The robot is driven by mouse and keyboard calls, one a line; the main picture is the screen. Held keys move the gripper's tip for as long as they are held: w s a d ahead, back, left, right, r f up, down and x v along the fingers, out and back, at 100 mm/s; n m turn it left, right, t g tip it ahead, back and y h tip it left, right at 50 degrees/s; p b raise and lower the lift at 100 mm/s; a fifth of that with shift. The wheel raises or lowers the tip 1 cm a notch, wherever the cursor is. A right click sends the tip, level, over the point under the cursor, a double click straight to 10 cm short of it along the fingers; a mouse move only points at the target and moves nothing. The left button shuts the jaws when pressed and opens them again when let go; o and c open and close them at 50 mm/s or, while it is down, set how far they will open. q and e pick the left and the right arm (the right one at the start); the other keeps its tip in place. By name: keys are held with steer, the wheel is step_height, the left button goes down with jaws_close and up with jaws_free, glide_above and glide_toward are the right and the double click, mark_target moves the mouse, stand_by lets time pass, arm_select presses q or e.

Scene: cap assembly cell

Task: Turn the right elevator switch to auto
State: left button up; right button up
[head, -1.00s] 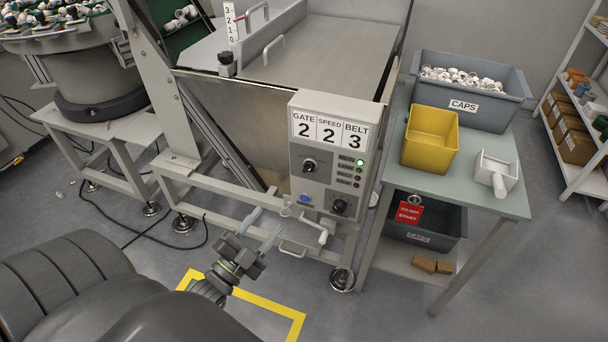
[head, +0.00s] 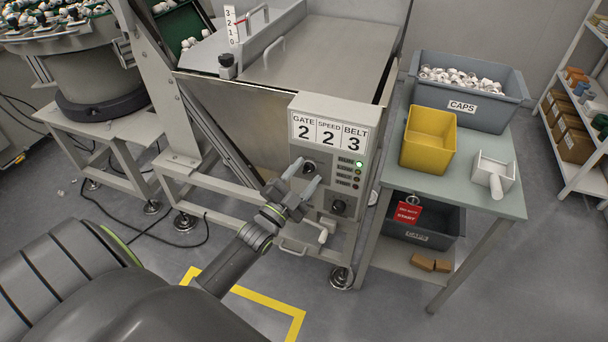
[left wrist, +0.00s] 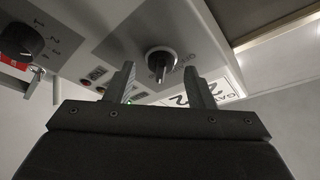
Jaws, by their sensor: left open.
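The control panel (head: 325,185) on the machine front carries an upper black selector switch (head: 309,168) and a lower black knob (head: 339,207). My left gripper (head: 305,176) is open, with its fingertips in front of the upper switch. In the left wrist view, that switch (left wrist: 160,61) shows between and beyond the open fingers (left wrist: 159,76), with a gap to both. Its grip runs roughly up and down in that picture.
A sign (head: 328,131) reads gate 2, speed 2, belt 3. A green lamp (head: 359,164) is lit beside the switch. The side table (head: 478,185) with a yellow bin (head: 428,138) stands at right.

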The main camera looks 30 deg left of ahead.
arm_select(q)
steer(key=shift+c, duration=0.6)
steer(key=c, duration=0.9)
steer(key=shift+n, duration=0.5)
steer(key=n+y, duration=0.1)
steer(key=n, duration=0.1)
steer(key=n+y+p, duration=0.1)
steer(key=n, duration=0.2)
steer(key=shift+t+y, duration=0.4)
steer(key=n+y, duration=0.1)
steer(key=n, duration=0.2)
steer(key=n+y+p, duration=0.1)
steer(key=n+y, duration=0.1)
steer(key=n, duration=0.1)
steer(key=shift+d, duration=0.1)
steer(key=shift+f+n+y, duration=0.1)
steer(key=shift+n+y, duration=0.3)
